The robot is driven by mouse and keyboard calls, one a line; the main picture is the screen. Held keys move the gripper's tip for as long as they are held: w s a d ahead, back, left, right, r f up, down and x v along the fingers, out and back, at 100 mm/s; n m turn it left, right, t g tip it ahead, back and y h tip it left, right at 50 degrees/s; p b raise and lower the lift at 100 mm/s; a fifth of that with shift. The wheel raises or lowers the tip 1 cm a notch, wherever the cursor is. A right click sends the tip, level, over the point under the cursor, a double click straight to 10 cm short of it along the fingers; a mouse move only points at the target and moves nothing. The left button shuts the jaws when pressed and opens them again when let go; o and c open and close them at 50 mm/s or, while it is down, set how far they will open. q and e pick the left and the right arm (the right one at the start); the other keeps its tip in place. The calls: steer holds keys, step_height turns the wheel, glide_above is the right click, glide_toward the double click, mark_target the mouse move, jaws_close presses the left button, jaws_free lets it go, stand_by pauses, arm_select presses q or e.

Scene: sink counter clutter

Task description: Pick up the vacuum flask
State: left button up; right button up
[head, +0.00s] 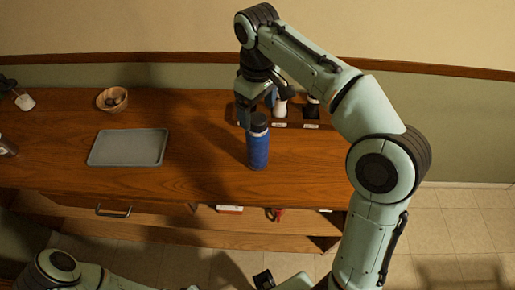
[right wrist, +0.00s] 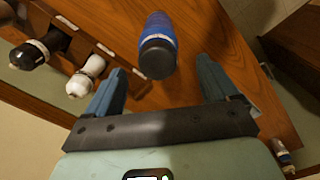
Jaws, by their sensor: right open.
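In the right wrist view the flask (right wrist: 160,28) is seen from above, cap toward the camera. My right gripper (head: 256,106) is just above and behind the cap in the head view. In the right wrist view its two blue fingers (right wrist: 162,76) are apart with nothing held, and the flask shows beyond the gap between them.
A grey tray (head: 128,162) and a wooden bowl (head: 112,99) are to the left on the counter (head: 200,185). Behind the flask a wooden rack (head: 292,123) holds bottles, one white (right wrist: 88,78) and one black (right wrist: 36,50). The counter between tray and flask is clear.

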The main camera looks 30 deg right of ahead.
mark_target(257, 117)
steer(key=shift+w+f, duration=0.15)
steer(key=shift+f, duration=0.5)
steer(key=shift+d+f+b, duration=0.1)
steer(key=shift+f+b, duration=0.6)
steer(key=shift+f, duration=1.7)
jaws_close()
